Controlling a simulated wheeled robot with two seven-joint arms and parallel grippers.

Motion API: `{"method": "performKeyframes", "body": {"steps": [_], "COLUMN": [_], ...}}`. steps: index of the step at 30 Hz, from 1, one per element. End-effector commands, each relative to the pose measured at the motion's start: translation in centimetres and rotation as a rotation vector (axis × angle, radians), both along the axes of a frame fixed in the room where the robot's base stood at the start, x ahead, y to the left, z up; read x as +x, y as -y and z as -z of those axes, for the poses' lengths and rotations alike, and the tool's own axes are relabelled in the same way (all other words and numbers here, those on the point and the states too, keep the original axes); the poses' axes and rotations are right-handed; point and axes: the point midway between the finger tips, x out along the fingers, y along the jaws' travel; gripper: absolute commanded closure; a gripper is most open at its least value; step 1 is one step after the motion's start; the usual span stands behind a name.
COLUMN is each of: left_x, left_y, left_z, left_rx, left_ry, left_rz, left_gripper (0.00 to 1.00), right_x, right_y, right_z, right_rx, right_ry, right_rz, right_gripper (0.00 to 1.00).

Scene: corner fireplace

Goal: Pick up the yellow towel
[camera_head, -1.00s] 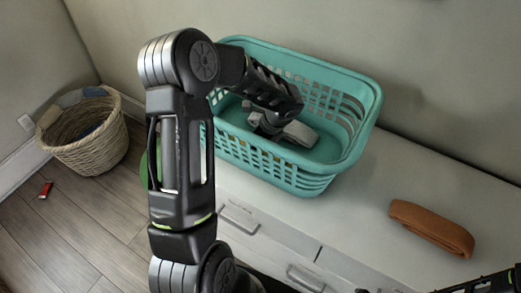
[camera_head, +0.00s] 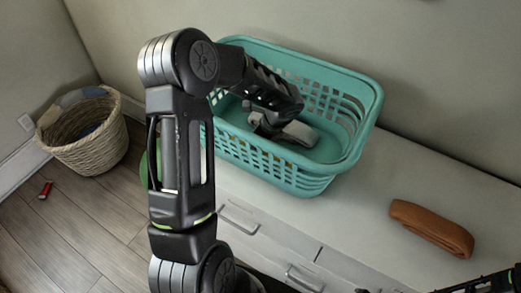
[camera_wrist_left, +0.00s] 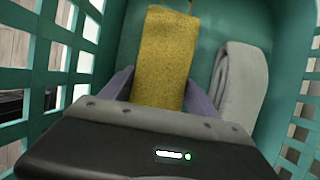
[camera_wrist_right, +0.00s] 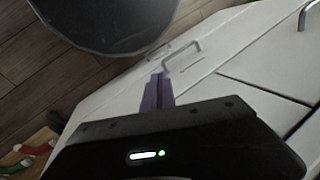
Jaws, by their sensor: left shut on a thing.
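The yellow towel (camera_wrist_left: 162,60) lies folded in the teal basket, as the left wrist view shows. My left gripper (camera_wrist_left: 158,92) has one finger on each side of it and is shut on it. In the head view my left arm reaches down into the teal basket (camera_head: 362,130), and the towel is hidden behind the arm. A grey towel (camera_wrist_left: 242,85) lies beside the yellow one, and it also shows in the head view (camera_head: 298,133). My right gripper (camera_wrist_right: 158,92) is shut and empty, in front of the white drawers.
The basket stands on a white cabinet (camera_head: 370,200) against the wall. A folded brown towel (camera_head: 432,228) lies on the cabinet top to the right. A wicker basket (camera_head: 95,150) and a small red object (camera_head: 45,190) are on the wooden floor.

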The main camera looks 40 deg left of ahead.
Motion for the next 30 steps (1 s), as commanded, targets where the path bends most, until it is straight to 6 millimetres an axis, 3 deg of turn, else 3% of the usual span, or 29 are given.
{"method": "performKeyframes", "body": {"steps": [11, 17, 23, 30], "left_x": [0.1, 0.1, 0.1, 0.2], "left_y": [0.0, 0.0, -0.1, 0.0], "left_z": [-0.3, -1.5, -4.6, -11.5], "left_rx": [0.001, 0.002, 0.002, 0.002], "left_ry": [0.002, 0.002, 0.006, 0.010], "left_rz": [0.000, -0.001, -0.002, -0.001], "left_gripper": [0.79, 0.79, 0.79, 0.79], "right_x": [0.0, 0.0, 0.0, 0.1], "right_y": [0.0, 0.0, 0.0, -0.1], "right_z": [0.0, 0.1, 0.4, 0.9], "right_rx": [0.000, 0.000, 0.001, 0.003], "right_ry": [0.000, 0.000, 0.001, 0.003], "right_rz": [0.000, 0.000, -0.001, -0.001], "right_gripper": [1.00, 1.00, 1.00, 1.00]}}
